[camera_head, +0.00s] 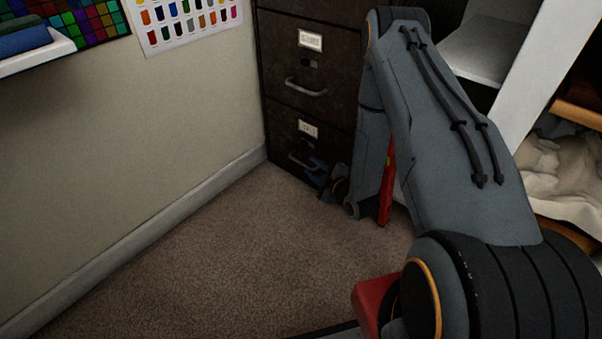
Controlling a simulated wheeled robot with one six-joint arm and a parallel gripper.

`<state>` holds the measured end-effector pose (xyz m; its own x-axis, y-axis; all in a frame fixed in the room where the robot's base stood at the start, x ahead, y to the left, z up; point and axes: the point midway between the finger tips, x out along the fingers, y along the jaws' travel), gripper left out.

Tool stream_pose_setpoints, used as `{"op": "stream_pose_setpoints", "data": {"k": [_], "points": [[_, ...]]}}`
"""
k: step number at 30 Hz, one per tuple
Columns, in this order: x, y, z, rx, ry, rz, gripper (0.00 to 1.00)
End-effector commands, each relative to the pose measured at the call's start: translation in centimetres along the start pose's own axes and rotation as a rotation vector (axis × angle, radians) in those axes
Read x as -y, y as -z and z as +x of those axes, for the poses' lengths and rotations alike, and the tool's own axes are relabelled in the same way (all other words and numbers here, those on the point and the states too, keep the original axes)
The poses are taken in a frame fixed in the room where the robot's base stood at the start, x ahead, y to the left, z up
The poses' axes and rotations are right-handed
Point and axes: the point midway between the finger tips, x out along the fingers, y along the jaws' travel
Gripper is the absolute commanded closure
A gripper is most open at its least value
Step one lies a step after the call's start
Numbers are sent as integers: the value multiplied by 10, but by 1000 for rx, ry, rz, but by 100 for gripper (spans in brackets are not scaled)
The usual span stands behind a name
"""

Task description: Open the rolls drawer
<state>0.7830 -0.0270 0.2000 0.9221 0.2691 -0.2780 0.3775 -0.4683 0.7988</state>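A dark metal filing cabinet (276,62) stands in the corner against the wall. Its upper visible drawer (336,85) has a pale label and a grey bar handle (306,88). Its bottom drawer (283,125) also has a label (308,128) and a handle low on its front. Both drawers look shut. The label writing is too small to read, so I cannot tell which is the rolls drawer. My gripper (316,166) is low at the bottom drawer's handle, which it partly hides. I cannot tell whether its fingers touch or grip the handle.
Open brown carpet (230,240) lies in front of the cabinet. The left wall (160,120) carries a colour chart (188,18) and a shelf (38,52). A white shelf unit (520,90) with folded cloth (560,180) stands at right. A red upright object (386,190) shows behind my arm.

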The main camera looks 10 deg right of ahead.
Motion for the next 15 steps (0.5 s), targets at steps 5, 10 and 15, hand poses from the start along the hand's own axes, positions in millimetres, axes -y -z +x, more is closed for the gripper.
{"op": "stream_pose_setpoints", "data": {"k": [5,10,15], "points": [[20,-11,5,-35,-42,-26,72],[22,-12,14,-44,-52,-34,72],[21,-11,39,-45,-52,-33,72]]}}
